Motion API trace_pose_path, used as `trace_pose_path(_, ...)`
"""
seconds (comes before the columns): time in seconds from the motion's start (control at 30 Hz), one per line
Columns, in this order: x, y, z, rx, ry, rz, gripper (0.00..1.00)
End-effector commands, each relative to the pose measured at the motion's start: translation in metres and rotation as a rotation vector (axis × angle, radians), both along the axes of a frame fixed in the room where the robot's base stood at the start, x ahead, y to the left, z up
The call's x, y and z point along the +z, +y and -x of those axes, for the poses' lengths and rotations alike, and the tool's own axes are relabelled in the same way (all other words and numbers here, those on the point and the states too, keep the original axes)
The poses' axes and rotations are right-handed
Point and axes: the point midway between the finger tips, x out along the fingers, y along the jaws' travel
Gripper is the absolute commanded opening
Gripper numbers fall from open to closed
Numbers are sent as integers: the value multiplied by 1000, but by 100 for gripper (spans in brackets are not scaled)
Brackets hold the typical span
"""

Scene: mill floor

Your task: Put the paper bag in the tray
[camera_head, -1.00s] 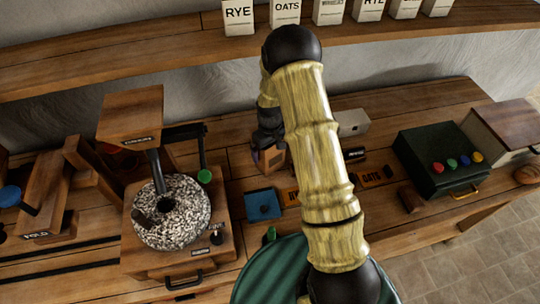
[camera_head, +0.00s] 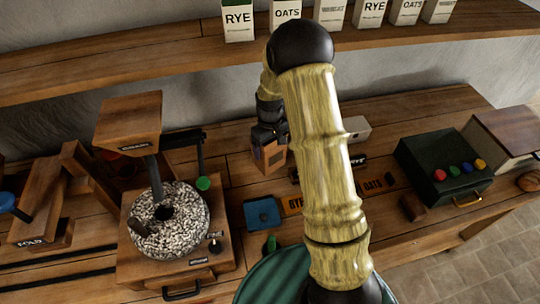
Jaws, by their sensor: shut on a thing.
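A brown paper bag (camera_head: 271,157) with a dark patch on its front is upright over the workbench, behind the small blue square thing. My gripper (camera_head: 268,138) is above the bag, shut on its top; my fingers are small and dark here. I cannot tell whether the bag's base touches the bench. The blue square thing (camera_head: 262,213) has a darker middle and looks like a shallow tray, but I cannot be sure. My pale arm hides part of the bench right of the bag.
A stone mill (camera_head: 185,235) stands left of the bag, with a green-knobbed lever (camera_head: 203,184). Orange label plates (camera_head: 292,205) lie beside the blue thing. A dark green box (camera_head: 440,165) with coloured knobs is at right. A shelf (camera_head: 130,55) with labelled packets runs above.

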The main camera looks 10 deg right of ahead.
Motion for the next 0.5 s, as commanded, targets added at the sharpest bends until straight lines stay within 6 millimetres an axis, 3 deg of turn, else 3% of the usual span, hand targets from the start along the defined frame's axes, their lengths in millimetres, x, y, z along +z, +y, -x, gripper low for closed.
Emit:
trace_pose_path(0.23,39,0,-1,0,-3,0,56)
trace_pose_path(0.5,47,0,0,1,1,0,56)
